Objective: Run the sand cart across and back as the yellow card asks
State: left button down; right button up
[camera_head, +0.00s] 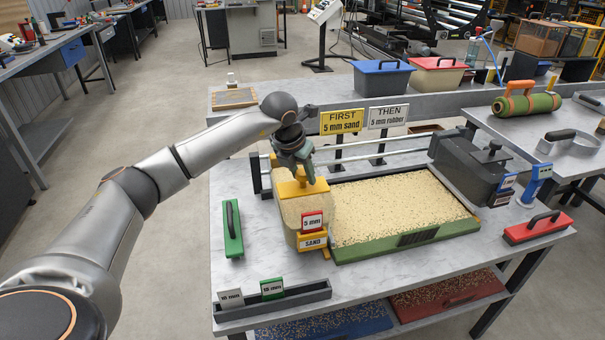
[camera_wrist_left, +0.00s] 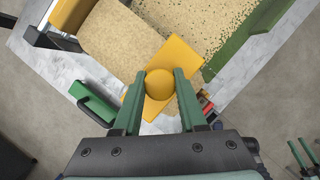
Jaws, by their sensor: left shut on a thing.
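The sand cart (camera_head: 294,205) is a hopper filled with sand, with yellow ends, a red "5 mm" tag (camera_head: 312,222) and a "SAND" label (camera_head: 313,242). It stands at the left end of the turf tray (camera_head: 405,240), which is green-edged and covered with sand and dark specks. My left gripper (camera_head: 303,180) is shut on the cart's yellow knob; the round knob (camera_wrist_left: 160,84) shows between the fingers in the left wrist view. The yellow card (camera_head: 342,121) reads "FIRST 5 mm sand". The white card (camera_head: 388,116) reads "THEN 5 mm rubber".
A dark cart (camera_head: 470,165) stands at the tray's right end. Rails (camera_head: 390,149) run behind the tray. A tag holder (camera_head: 272,300) with "10 mm" and "15 mm" tags is in front.

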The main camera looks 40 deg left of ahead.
pick_arm(q)
jog(key=shift+s+a, duration=0.1)
jog(key=shift+a, duration=0.1)
jog(key=c, duration=0.8)
grip_release()
jog(key=shift+c, duration=0.2)
jog(key=o, duration=0.3)
jog(key=shift+s+a, duration=0.1)
jog(key=shift+s, duration=0.05)
jog(key=shift+o, duration=0.4)
jog(key=shift+r, duration=0.15)
jog(key=v, duration=1.2)
jog(key=shift+r+b, duration=0.2)
jog(key=shift+b, duration=0.15)
